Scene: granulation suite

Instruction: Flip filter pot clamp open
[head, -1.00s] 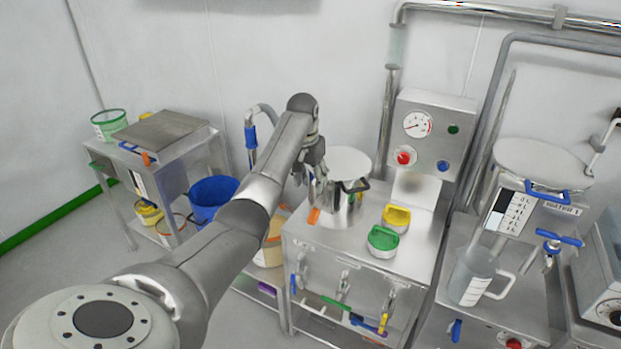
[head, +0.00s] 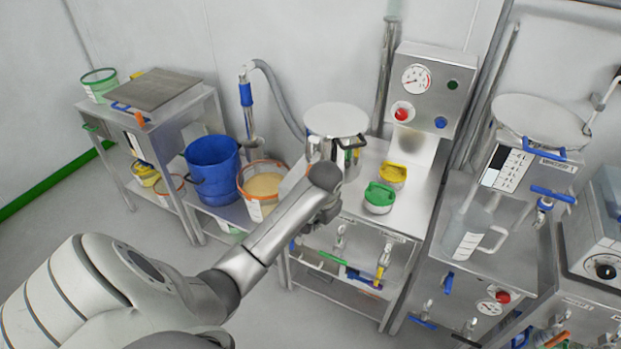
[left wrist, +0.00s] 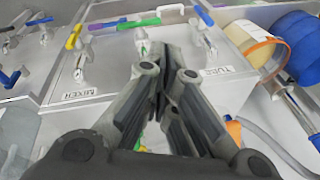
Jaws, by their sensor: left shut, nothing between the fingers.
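The filter pot (head: 336,121) is a steel pot with a flat round lid, standing at the back left of the steel bench. A dark handle shows at its right side in the head view. My left wrist covers the pot's lower front there, and I cannot make out the clamp or its state. In the left wrist view my left gripper (left wrist: 170,65) is shut and empty, its fingers close together over the bench edge. An orange piece (left wrist: 233,131) shows just right of the fingers, partly hidden; I cannot tell whether it belongs to the clamp. My right gripper is out of view.
Yellow (head: 392,175) and green (head: 379,197) lidded cups stand on the bench right of the pot, before a gauge box (head: 425,90). A blue bucket (head: 212,165) and an orange-rimmed tub (head: 263,188) stand left. Valves (left wrist: 142,48) line the bench front.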

